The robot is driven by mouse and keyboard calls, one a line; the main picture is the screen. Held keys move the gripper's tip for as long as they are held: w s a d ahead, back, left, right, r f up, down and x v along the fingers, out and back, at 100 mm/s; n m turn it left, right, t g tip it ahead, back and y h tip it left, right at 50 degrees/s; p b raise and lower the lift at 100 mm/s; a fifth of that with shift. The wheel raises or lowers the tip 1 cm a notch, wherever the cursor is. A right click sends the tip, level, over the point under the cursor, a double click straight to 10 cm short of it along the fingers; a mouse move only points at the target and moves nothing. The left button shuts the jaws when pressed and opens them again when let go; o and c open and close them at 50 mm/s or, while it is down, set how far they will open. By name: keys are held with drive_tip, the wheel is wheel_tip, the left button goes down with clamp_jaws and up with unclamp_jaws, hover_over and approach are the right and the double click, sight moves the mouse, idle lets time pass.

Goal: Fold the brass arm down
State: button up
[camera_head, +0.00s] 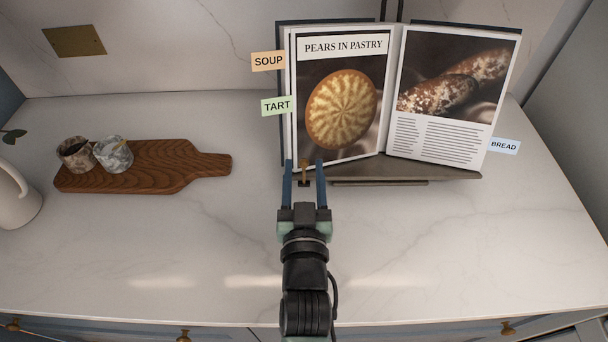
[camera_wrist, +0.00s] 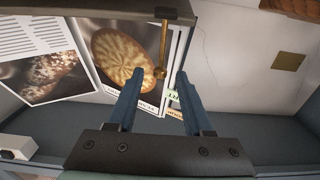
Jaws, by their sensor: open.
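The brass arm (camera_wrist: 163,46) is a thin rod with a ball at one end. In the wrist view it runs from the ledge of the dark book stand (camera_wrist: 60,14) across the edge of the page with the round tart. It stands up along the page. In the head view a short piece of the brass arm (camera_head: 304,170) shows at the page's lower left corner. My gripper (camera_head: 304,163) is open, with one blue finger on each side of the brass arm. In the wrist view the ball lies between the fingertips of my gripper (camera_wrist: 160,76); contact cannot be told.
The open cookbook (camera_head: 446,140) rests on the stand with soup, tart and bread tabs. A wooden board (camera_head: 205,166) with two marbled cups (camera_head: 113,155) lies at left, beside a white jug (camera_head: 16,195). The counter in front is clear.

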drive_tip(key=s+b, duration=0.2)
drive_tip(key=s, duration=1.1)
